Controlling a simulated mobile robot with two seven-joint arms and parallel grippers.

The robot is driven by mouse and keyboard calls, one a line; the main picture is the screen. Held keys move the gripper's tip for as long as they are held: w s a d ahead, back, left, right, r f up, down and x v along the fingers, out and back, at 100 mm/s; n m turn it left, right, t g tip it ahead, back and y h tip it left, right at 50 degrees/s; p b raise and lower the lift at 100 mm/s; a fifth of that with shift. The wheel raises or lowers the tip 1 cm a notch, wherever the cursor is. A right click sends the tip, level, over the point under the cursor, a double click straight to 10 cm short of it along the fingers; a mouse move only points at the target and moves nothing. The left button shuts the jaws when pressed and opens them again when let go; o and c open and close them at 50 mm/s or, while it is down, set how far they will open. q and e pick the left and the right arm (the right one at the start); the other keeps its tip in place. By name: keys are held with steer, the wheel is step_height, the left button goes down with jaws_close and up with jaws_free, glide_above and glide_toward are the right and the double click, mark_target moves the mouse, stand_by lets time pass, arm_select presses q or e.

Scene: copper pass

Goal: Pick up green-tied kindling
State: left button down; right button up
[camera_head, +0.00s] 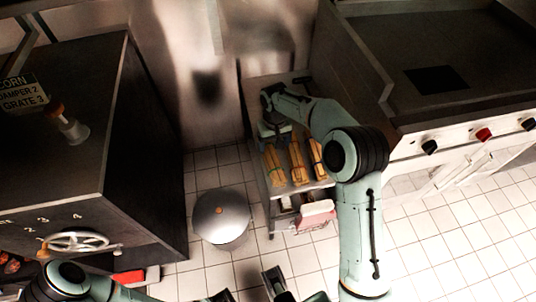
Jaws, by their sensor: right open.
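Three kindling bundles lie side by side on a small cart's top (303,184). The left bundle (274,170) appears to have a green tie. The middle bundle (298,164) and the right bundle (317,153) have ties whose colours are too small to tell surely. My right arm reaches over the cart from the right. My right gripper (273,134) points down, open and empty, just behind the far end of the left bundle. My left arm comes in at the bottom left, and dark finger-like parts (273,281) show at the bottom edge; their opening is unclear.
A round metal bin with a lid (222,214) stands left of the cart. A dark stove (75,130) with a handwheel fills the left. A griddle counter (440,95) with knobs stands at the right. Tiled floor (440,240) is open at the lower right.

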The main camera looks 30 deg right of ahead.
mark_target(274, 163)
steer(key=f, duration=0.6)
steer(key=shift+s+f+b, duration=0.15)
steer(key=shift+s+b, duration=0.1)
steer(key=shift+b, duration=0.05)
steer(key=f, duration=0.2)
steer(key=s+f, duration=0.1)
steer(key=f, duration=0.1)
steer(key=shift+a+f+b, duration=0.15)
steer(key=shift+a+b, duration=0.05)
steer(key=shift+b, duration=0.1)
steer(key=shift+f, duration=0.45)
steer(key=shift+w+r, duration=0.1)
steer(key=c, duration=1)
